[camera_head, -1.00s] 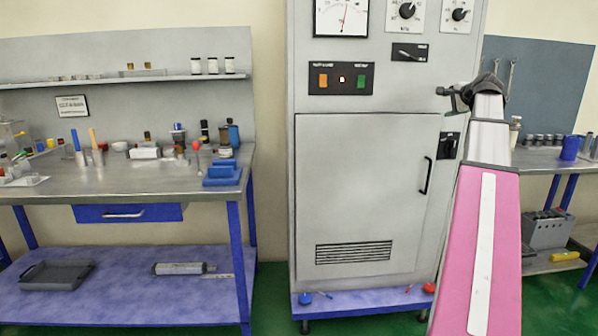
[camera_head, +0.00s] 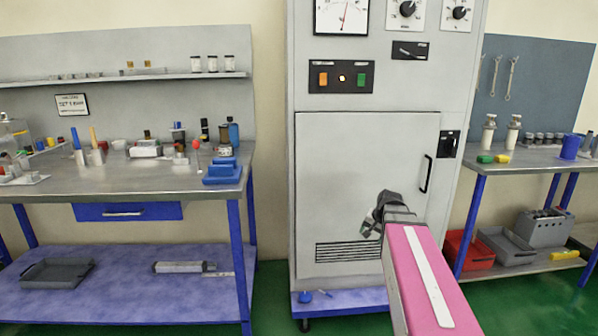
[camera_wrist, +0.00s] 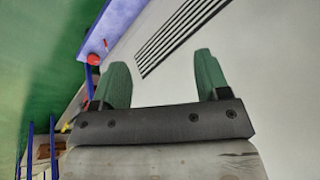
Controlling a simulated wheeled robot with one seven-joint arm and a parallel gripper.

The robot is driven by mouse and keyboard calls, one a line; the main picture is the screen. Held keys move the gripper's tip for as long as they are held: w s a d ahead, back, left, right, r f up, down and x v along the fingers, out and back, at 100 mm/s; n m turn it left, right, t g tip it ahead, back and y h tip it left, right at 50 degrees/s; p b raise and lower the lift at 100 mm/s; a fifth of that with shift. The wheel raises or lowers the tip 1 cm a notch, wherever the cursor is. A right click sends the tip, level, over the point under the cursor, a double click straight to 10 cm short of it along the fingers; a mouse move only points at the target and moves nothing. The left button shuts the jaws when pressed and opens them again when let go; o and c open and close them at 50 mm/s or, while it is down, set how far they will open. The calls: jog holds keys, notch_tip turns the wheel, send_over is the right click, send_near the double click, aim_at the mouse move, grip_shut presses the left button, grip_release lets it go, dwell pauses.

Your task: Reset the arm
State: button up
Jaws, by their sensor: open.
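My arm, with its pink link, reaches up from the lower right of the head view. My gripper (camera_head: 374,215) is in front of the lower door of the grey cabinet (camera_head: 350,165), above and right of the vent grille (camera_head: 353,251). In the wrist view, my gripper (camera_wrist: 161,80) shows two green fingers spread wide apart with nothing between them. The pale cabinet face (camera_wrist: 265,80) and its dark vent slots (camera_wrist: 180,35) lie beyond the fingers. Part of the door is hidden behind my arm.
A left bench (camera_head: 140,182) holds bottles, tools and blue blocks (camera_head: 222,172). A right bench (camera_head: 530,160) carries bottles and a blue cup (camera_head: 570,147), with a red bin (camera_head: 468,252) below. Green floor (camera_head: 270,290) shows between the left bench and the cabinet.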

jog(key=s+a+f+n+g+h, duration=0.1)
jog(key=s+a+f+n+g, duration=0.1)
jog(key=s+f, duration=0.5)
jog(key=s+a+f+n+g+h, duration=0.1)
jog(key=s+a+f+n+g, duration=0.1)
jog(key=s+a+f, duration=0.4)
jog(key=s+f+n, duration=0.1)
jog(key=s, duration=0.1)
jog(key=shift+s+a+f+n, duration=0.15)
jog(key=shift+s+a+n, duration=0.1)
jog(key=shift+s+n, duration=0.15)
dwell(2.5)
